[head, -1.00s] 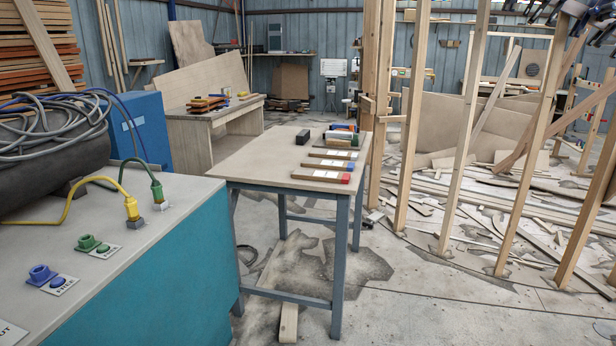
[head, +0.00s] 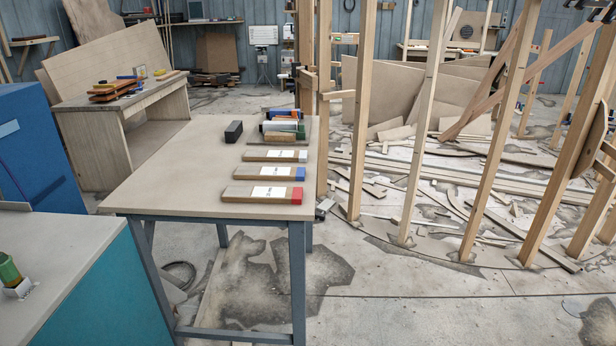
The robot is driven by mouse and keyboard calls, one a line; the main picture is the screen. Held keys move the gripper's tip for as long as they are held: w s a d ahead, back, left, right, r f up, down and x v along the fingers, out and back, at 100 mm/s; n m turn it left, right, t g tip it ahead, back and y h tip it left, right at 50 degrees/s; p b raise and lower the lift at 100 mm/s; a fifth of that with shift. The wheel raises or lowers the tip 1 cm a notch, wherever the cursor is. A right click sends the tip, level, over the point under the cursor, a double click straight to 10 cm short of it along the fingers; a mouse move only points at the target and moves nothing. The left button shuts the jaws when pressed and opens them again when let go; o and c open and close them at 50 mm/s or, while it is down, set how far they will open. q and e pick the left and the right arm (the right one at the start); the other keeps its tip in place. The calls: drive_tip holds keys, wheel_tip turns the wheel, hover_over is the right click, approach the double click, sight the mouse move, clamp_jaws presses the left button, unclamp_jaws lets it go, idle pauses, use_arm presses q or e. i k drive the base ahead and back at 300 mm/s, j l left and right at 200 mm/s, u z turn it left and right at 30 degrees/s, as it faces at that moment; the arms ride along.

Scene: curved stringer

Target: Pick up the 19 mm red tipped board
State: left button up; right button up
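A red tipped board (head: 262,194) lies flat near the front right corner of the small table (head: 165,160), its red end pointing right. It bears a white label whose print is too small to read. A blue tipped board (head: 265,173) and a pale, light blue tipped board (head: 274,155) lie behind it, roughly parallel and apart from it. Neither of my grippers shows in the head view.
A black block (head: 233,132) stands on the table's back part; its left half is clear. A teal cabinet (head: 90,290) stands at front left. Upright wooden studs (head: 361,110) rise close to the table's right.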

sight(232, 194)
drive_tip(key=i+j+z, duration=0.55)
drive_tip(key=i, duration=0.25)
